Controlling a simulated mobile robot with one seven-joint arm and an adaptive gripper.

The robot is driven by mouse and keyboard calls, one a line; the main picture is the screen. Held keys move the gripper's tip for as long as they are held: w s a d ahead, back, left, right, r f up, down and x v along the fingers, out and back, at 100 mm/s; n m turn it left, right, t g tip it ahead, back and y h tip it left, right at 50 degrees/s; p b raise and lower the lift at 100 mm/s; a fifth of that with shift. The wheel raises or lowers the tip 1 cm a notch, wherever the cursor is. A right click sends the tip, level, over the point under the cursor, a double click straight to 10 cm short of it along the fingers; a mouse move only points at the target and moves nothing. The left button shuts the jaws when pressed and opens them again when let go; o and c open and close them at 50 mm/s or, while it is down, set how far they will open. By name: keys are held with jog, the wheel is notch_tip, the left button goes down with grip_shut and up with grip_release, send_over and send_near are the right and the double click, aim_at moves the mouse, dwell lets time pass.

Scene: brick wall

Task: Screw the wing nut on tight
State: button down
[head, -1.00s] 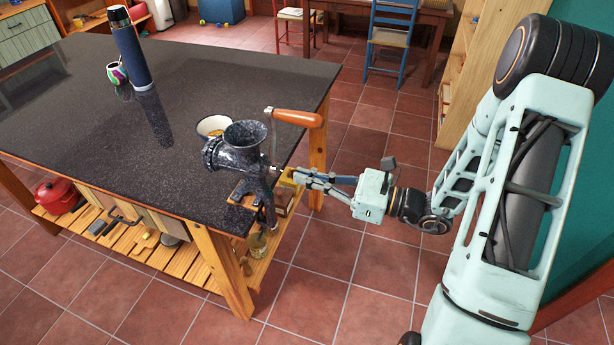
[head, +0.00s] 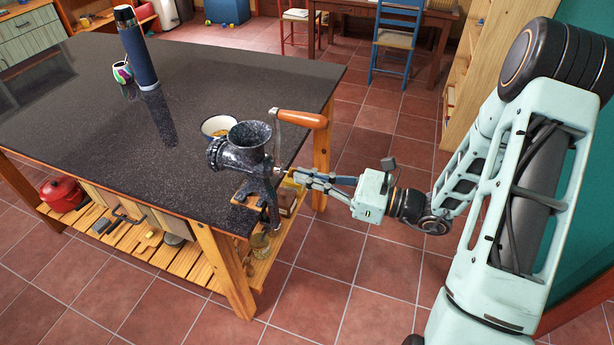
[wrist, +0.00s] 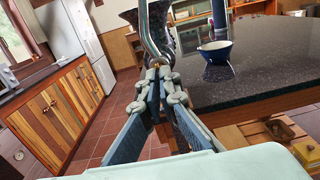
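A dark speckled meat grinder (head: 250,145) is clamped upright at the corner of the counter. Its crank has an orange wooden handle (head: 302,118) at the top and a bent metal arm, which also shows in the wrist view (wrist: 145,25). My gripper (head: 292,178) reaches in from the right, its fingertips at the lower end of the crank arm. In the wrist view its fingers (wrist: 164,76) are close together at that hub. I cannot make out the wing nut itself; the fingertips cover the spot. Whether they touch or grip it is unclear.
A bowl (head: 216,127) stands right behind the grinder on the dark countertop (head: 100,120). A blue bottle (head: 138,50) and a colourful cup (head: 122,73) stand farther back. A slatted shelf (head: 130,240) lies below.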

jog(key=shift+w+a, duration=0.2)
jog(key=shift+a, duration=0.3)
dwell(0.9)
